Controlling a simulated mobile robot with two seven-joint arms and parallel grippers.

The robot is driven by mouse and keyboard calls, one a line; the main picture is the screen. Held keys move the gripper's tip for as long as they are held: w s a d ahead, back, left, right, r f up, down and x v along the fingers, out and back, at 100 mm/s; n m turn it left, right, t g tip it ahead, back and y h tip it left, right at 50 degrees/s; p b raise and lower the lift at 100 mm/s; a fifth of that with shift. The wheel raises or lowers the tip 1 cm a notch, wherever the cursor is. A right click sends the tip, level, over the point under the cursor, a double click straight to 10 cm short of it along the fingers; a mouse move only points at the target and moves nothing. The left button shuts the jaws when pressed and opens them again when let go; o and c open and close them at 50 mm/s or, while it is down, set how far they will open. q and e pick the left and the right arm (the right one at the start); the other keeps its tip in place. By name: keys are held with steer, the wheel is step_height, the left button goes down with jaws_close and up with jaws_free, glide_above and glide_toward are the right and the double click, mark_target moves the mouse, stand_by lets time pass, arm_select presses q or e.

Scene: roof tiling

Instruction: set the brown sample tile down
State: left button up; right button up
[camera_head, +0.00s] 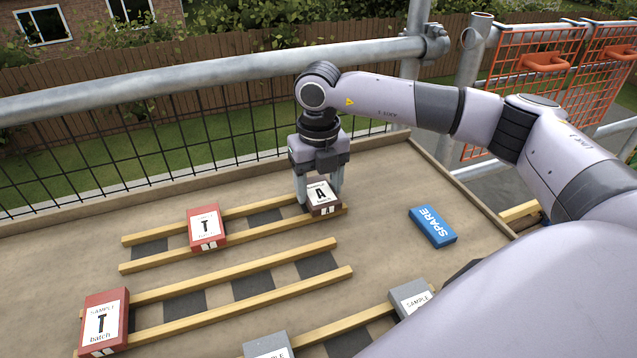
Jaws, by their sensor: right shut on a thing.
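The brown sample tile (322,198) has a white label with the letter A. It is at the right end of the back pair of wooden battens (272,226). My right gripper (319,188) reaches down from above and is shut on this tile, with a finger on either side. I cannot tell whether the tile touches the battens or is just above them. My left gripper is out of view.
A red T tile (206,228) lies on the back battens, and another red T tile (103,322) on the middle battens (245,272). A blue SPARE block (432,227) lies to the right. Grey sample tiles (410,298) are at the front. A mesh guardrail (200,150) runs behind.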

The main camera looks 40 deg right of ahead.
mark_target(318, 191)
steer(key=shift+f, duration=0.3)
steer(key=o, duration=1.2)
steer(key=shift+c, duration=0.2)
steer(key=shift+r, duration=0.1)
step_height(318, 191, up, 13)
steer(key=shift+p, duration=0.35)
steer(key=shift+f, duration=0.2)
